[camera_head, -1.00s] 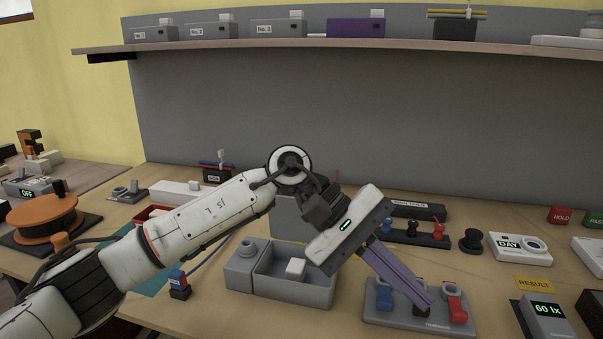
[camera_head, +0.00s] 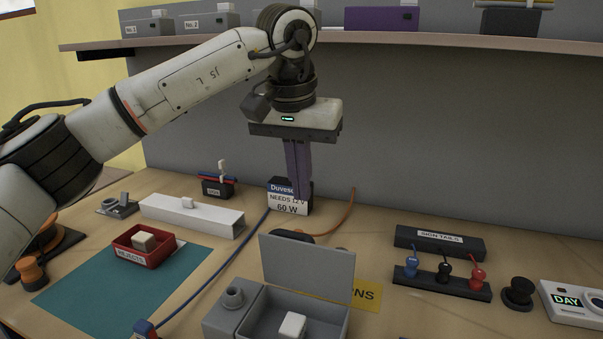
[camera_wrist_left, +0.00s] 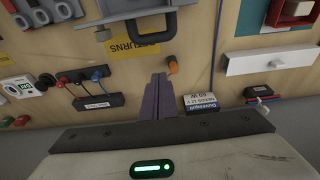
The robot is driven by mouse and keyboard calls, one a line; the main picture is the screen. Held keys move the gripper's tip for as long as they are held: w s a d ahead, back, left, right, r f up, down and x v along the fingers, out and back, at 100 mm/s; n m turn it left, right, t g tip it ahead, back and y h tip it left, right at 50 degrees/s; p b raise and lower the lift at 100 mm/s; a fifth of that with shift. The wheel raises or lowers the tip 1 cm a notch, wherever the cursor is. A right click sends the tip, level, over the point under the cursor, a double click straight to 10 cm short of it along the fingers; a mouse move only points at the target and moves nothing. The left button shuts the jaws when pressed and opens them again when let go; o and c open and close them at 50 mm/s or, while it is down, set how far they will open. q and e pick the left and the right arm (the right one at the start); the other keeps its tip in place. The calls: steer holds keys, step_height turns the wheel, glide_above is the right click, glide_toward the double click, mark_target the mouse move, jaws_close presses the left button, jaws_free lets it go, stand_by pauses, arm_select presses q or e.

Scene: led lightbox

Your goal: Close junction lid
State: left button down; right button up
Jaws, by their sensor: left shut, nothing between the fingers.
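The grey junction box (camera_head: 250,300) stands at the bottom middle of the head view. Its flat grey lid (camera_head: 307,268) is open and stands nearly upright along the box's back edge. A small white block (camera_head: 292,325) lies inside the box. My left gripper (camera_head: 303,197) points down behind and above the lid, apart from it. Its long purple fingers are together with nothing between them; they also show in the left wrist view (camera_wrist_left: 158,80). My right gripper is not in view.
A yellow sign (camera_head: 367,295) lies right of the lid. A red rejects tray (camera_head: 143,243) is on the left. A rack with coloured plugs (camera_head: 441,283) is on the right. The shelf (camera_head: 420,48) crosses above.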

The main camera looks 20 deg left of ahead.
mark_target(310, 259)
arm_select(q)
steer(key=s+f, duration=0.1)
steer(key=f, duration=0.2)
steer(key=s+f, duration=0.1)
steer(key=f, duration=0.1)
steer(key=shift+s, duration=0.35)
